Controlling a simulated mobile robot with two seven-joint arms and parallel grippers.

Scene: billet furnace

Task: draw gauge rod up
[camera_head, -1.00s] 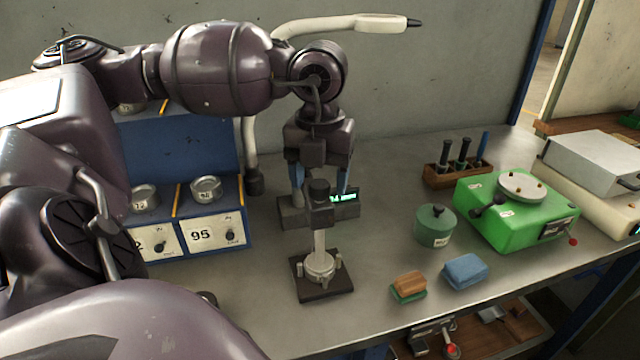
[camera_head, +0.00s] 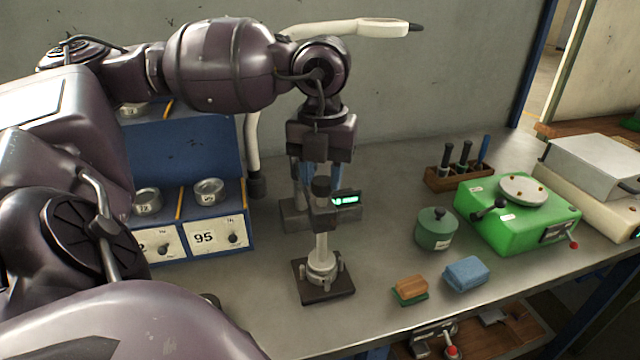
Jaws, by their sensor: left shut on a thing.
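The gauge stand has a dark square base (camera_head: 323,284), a pale upright post (camera_head: 321,246) and a dark head with a lit green display (camera_head: 346,200). It stands upright on the bench. My left gripper (camera_head: 318,178) comes down from above, with its blue fingers shut at the top of the gauge, on the gauge rod. A grey block (camera_head: 292,217) sits behind the post. My right gripper is not in view.
A blue cabinet with numbered drawers (camera_head: 216,236) and small tins stands at left. A green pot (camera_head: 436,229), a green machine (camera_head: 518,212), a wooden tool rack (camera_head: 459,176) and two small blocks (camera_head: 466,273) lie to the right. Bare bench lies between.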

